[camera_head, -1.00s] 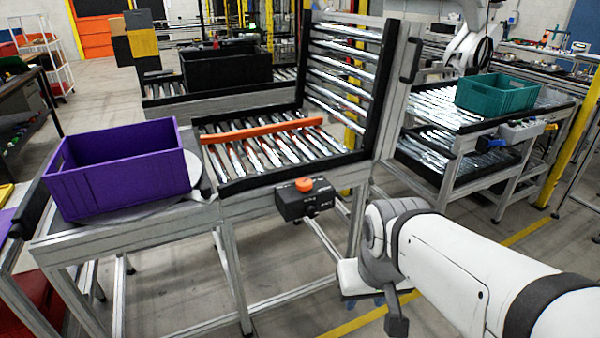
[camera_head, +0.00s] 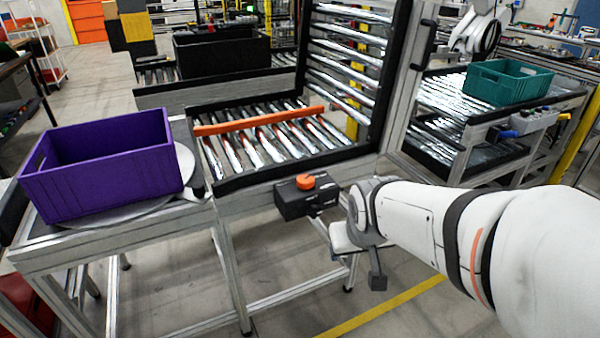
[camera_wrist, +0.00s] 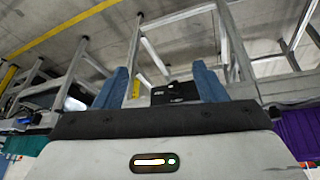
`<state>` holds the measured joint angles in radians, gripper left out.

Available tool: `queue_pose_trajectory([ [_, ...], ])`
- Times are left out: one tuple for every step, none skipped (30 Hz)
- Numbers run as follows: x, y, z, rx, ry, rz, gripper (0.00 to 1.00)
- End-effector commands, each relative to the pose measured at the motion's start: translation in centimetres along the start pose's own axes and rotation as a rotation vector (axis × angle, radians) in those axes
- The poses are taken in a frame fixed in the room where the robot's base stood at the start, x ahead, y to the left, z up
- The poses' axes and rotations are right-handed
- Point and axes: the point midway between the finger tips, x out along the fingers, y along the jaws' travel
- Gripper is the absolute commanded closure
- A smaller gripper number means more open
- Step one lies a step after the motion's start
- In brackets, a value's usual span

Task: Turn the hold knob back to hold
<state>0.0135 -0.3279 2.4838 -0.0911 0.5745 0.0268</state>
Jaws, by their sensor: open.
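An orange hold knob (camera_head: 305,182) sits on top of a black box (camera_head: 306,199) fixed to the front rail of the roller station. In the head view my wrist is just right of and below the box, apart from the knob, and the fingers are hidden. The knob's pointer and marks are too small to read.
A purple bin (camera_head: 98,172) stands on the round plate at left. An orange bar (camera_head: 258,121) lies across the rollers (camera_head: 262,145). A black upright roller frame (camera_head: 402,75) rises behind. A teal bin (camera_head: 508,82) stands on the right conveyor. Open floor lies below the box.

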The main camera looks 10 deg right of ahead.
Motion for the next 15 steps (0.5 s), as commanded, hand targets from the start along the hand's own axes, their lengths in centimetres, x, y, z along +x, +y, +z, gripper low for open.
queue_pose_trajectory([
  [2.7,0.6,-1.4,-0.009,0.047,0.014,0.35],
  [4.0,0.9,-2.5,-0.018,0.086,0.022,0.35],
  [5.6,1.3,-3.9,-0.030,0.139,0.029,0.35],
  [6.7,1.6,-4.9,-0.040,0.179,0.032,0.35],
  [7.9,1.8,-5.9,-0.051,0.218,0.034,0.35],
  [9.4,2.0,-7.1,-0.063,0.271,0.033,0.35],
  [10.5,2.0,-8.0,-0.074,0.311,0.026,0.35],
  [11.5,2.2,-8.8,-0.084,0.352,0.026,0.35],
  [12.9,2.5,-9.8,-0.096,0.406,0.029,0.35],
  [13.9,2.5,-10.4,-0.105,0.445,0.022,0.35],
  [14.9,2.4,-11.1,-0.116,0.485,0.012,0.35],
  [16.2,2.4,-11.8,-0.128,0.539,-0.003,0.35],
  [17.1,2.2,-12.3,-0.136,0.580,-0.015,0.35],
  [18.0,2.1,-12.7,-0.145,0.619,-0.030,0.35],
  [19.2,1.9,-13.2,-0.153,0.672,-0.051,0.35],
])
